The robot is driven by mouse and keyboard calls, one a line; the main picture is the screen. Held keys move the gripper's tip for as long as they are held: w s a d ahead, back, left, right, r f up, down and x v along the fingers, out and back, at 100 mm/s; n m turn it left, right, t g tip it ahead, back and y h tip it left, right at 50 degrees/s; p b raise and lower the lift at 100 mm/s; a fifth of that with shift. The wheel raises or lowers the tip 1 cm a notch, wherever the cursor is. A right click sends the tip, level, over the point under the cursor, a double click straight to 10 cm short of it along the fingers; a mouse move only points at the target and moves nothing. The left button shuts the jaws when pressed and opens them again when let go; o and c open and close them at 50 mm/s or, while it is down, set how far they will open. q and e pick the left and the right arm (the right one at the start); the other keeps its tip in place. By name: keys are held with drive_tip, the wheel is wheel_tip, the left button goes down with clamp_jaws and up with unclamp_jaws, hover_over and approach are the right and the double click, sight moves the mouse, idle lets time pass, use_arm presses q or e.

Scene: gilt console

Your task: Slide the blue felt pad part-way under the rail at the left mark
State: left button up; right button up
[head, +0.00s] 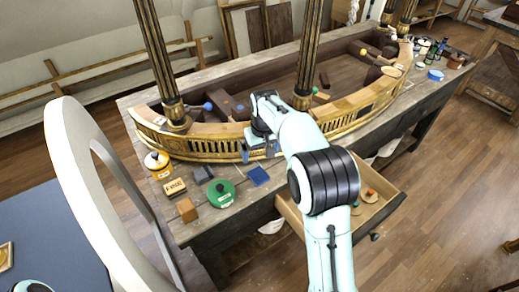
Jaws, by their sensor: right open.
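The blue felt pad (258,176) lies flat on the grey table top in front of the curved gilt rail (205,150), apart from its front face. My right gripper (258,152) is open, fingers pointing down, at the rail's front face just behind the pad. I cannot tell whether it touches the rail. Nothing shows between its fingers. My right arm hides part of the rail to the right. I cannot make out the left mark. My left gripper is not in view.
A green round tin (221,193), dark block (203,174), labelled block (174,187), orange-brown block (187,210) and yellow jar (158,164) stand left of the pad. An open drawer (382,209) juts out below the front edge. Dark gilt columns (161,52) rise from the rail.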

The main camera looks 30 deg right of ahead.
sight(258, 174)
drive_tip(key=f, duration=0.4)
drive_tip(key=w+f, duration=0.1)
drive_tip(key=f, duration=0.4)
drive_tip(key=w+f, duration=0.1)
drive_tip(key=f, duration=0.3)
drive_tip(key=shift+d+f, duration=0.1)
drive_tip(key=shift+f, duration=0.1)
drive_tip(key=c, duration=1.1)
